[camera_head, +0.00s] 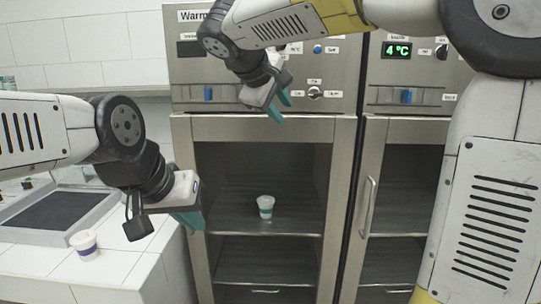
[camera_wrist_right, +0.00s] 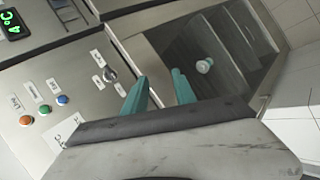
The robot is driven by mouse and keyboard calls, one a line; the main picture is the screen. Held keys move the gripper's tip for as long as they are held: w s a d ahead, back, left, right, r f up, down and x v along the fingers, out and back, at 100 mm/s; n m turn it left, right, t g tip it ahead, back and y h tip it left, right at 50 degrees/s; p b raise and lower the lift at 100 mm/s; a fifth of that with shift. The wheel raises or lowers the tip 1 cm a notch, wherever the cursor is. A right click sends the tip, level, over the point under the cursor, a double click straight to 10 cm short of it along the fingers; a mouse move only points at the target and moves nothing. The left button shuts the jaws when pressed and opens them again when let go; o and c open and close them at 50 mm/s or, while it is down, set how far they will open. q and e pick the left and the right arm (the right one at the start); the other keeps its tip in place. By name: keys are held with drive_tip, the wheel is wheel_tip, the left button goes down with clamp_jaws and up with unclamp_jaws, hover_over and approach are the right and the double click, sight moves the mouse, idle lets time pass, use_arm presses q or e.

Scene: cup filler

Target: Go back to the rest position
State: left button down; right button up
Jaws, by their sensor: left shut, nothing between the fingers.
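My left gripper (camera_head: 192,221) is shut and empty in the head view, to the left of the warm cabinet's front and above the tiled counter's edge. My right gripper (camera_head: 280,108) is in front of the cabinet's control panel. In the right wrist view its teal fingers (camera_wrist_right: 158,86) stand apart with nothing between them. A white cup with a teal band (camera_head: 265,205) stands upright on a shelf inside the cabinet, below my right gripper; it also shows in the right wrist view (camera_wrist_right: 204,66). A white cup with a purple band (camera_head: 84,245) stands on the counter.
The steel cabinet labelled "Warm" (camera_head: 185,160) has knobs and switches on its panel. A second cabinet showing 4 °C (camera_head: 397,50) stands to its right, with a vertical handle (camera_head: 369,207). A dark-topped tray or appliance (camera_head: 60,212) sits on the tiled counter (camera_head: 130,265) at left.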

drive_tip(key=s+d+f+m+g+y, duration=0.4)
drive_tip(key=s+d+f, duration=0.6)
drive_tip(key=s+d, duration=0.1)
drive_tip(key=s+f+m+t+y, duration=0.1)
drive_tip(key=s+f+m+y, duration=0.2)
drive_tip(key=s+f+m, duration=0.3)
drive_tip(key=shift+s+d+f, duration=0.4)
drive_tip(key=shift+s, duration=1.5)
